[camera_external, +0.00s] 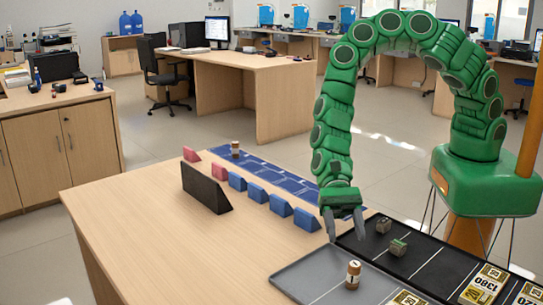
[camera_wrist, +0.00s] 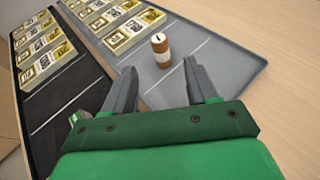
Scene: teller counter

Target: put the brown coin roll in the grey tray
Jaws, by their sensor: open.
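A brown coin roll (camera_external: 353,274) with a white band and a pale top marked with a dark figure stands upright on the grey tray (camera_external: 322,275). In the wrist view the same roll (camera_wrist: 161,52) stands on the grey tray (camera_wrist: 215,50), ahead of the fingertips. My gripper (camera_external: 346,229) is open and empty, pointing down above the tray's far end, apart from the roll. In the wrist view my gripper (camera_wrist: 160,72) shows its two fingers spread with nothing between them. A second, similar roll (camera_external: 235,149) stands far off on the blue mat.
More bundles (camera_wrist: 133,30) lie in the grey tray. A dark upright wedge (camera_external: 205,188), blue blocks (camera_external: 280,205) and pink blocks stand farther back.

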